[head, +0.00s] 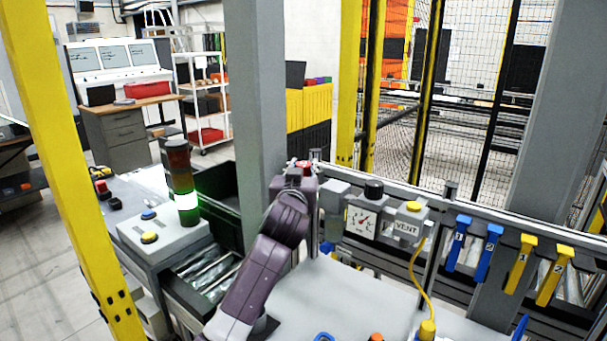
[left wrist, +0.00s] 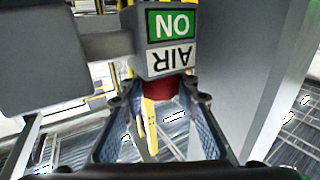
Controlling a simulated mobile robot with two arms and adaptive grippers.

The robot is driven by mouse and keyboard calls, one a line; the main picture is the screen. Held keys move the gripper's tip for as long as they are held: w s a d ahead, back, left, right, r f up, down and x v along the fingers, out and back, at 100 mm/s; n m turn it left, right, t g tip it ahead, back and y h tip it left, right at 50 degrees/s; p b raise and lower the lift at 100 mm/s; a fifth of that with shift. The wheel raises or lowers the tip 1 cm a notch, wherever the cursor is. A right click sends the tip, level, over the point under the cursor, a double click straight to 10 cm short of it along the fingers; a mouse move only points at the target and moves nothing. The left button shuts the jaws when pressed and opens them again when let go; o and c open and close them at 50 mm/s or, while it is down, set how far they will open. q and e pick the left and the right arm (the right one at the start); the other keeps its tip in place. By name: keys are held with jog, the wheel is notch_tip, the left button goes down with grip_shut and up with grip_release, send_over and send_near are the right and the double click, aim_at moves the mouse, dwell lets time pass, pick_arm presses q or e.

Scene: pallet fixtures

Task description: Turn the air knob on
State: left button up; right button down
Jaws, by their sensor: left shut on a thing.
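The red air knob (left wrist: 161,88) sits on a grey valve block (left wrist: 140,60) in the left wrist view. The block carries a white AIR label (left wrist: 172,57) and a green ON label (left wrist: 172,25), both upside down in the picture. My left gripper (left wrist: 158,98) is shut on the knob, with one finger on each side. In the head view my purple left arm reaches up to the rail, and my left gripper (head: 302,168) is partly hidden by its wrist. A small red part (head: 305,165) shows beside it. My right gripper is not in view.
A pressure gauge (head: 361,222) and a VENT block (head: 408,222) stand right of my arm. Blue levers (head: 484,252) and yellow levers (head: 520,264) hang further right. A grey post (head: 258,100) rises close behind. A signal tower (head: 184,180) stands at left.

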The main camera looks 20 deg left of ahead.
pick_arm(q)
jog(key=shift+y, duration=0.3)
jog(key=o, duration=1.1)
jog(key=shift+o, duration=0.4)
jog(key=shift+s, duration=0.1)
jog(key=s+d, duration=0.2)
jog(key=s, duration=0.9)
jog(key=shift+s+d, duration=0.15)
jog(key=shift+s, duration=0.2)
